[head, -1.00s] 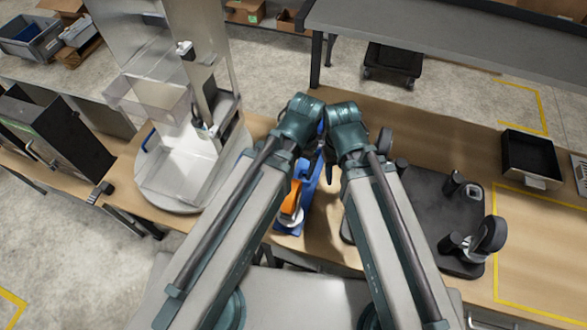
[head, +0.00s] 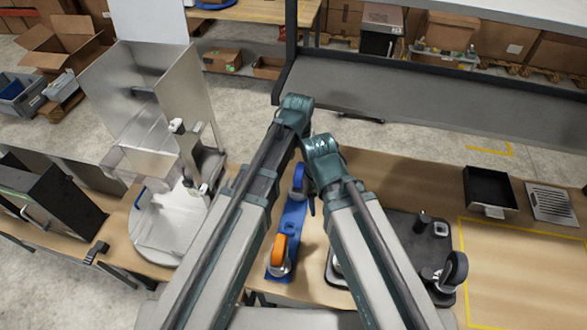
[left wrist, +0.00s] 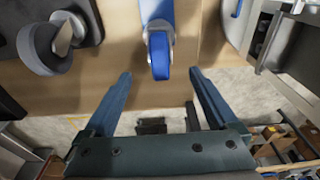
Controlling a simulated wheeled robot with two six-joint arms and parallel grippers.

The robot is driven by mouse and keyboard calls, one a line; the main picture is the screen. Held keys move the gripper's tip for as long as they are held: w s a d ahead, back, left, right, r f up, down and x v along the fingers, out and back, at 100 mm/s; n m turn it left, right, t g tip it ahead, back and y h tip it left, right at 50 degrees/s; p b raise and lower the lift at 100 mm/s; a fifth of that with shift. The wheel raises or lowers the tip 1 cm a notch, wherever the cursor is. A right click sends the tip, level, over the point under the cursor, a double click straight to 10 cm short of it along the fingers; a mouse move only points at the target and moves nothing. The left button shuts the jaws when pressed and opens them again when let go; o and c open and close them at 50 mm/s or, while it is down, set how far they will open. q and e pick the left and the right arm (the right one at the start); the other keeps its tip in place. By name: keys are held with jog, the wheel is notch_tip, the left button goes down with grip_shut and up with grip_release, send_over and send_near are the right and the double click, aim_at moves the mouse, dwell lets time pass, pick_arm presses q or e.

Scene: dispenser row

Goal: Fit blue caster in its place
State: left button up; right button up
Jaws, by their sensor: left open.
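The blue caster (head: 299,178) is at the far end of a long blue plate (head: 291,215), partly hidden by my arms. In the left wrist view the blue caster (left wrist: 161,56) shows its blue wheel and silver fork at the plate's end; I cannot tell whether it is seated. An orange caster (head: 279,248) stands at the near end of the plate. My left gripper (left wrist: 160,74) is open, its fingers on either side of the blue wheel's line and apart from it. My right gripper (head: 312,200) is mostly hidden behind its arm, close to the blue caster.
A dark tray (head: 398,232) with black casters (head: 453,272) stands to the right. A metal dispenser on a round base (head: 155,240) stands to the left. A black bin (head: 490,188) and a slotted metal plate (head: 552,203) lie at the far right.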

aim_at(300, 177)
pick_arm(q)
jog(key=shift+w, duration=0.15)
jog(key=f+b, duration=0.4)
jog(key=w+f+b, duration=0.1)
jog(key=f+b, duration=0.8)
jog(key=b, duration=0.1)
jog(key=shift+w+d+f, duration=0.2)
jog(key=shift+w+f, duration=0.1)
jog(key=shift+f, duration=0.05)
pick_arm(e)
notch_tip(300, 177, down, 14)
jog(key=shift+r, duration=0.15)
pick_arm(q)
grip_shut()
jog(key=shift+r+p, duration=0.25)
jog(key=shift+p, duration=0.05)
pick_arm(e)
jog(key=shift+r, duration=0.25)
pick_arm(q)
jog(key=shift+r+p, duration=0.45)
pick_arm(e)
jog(key=shift+r, duration=0.45)
pick_arm(q)
jog(key=shift+r, duration=0.1)
pick_arm(e)
jog(key=shift+r, duration=0.1)
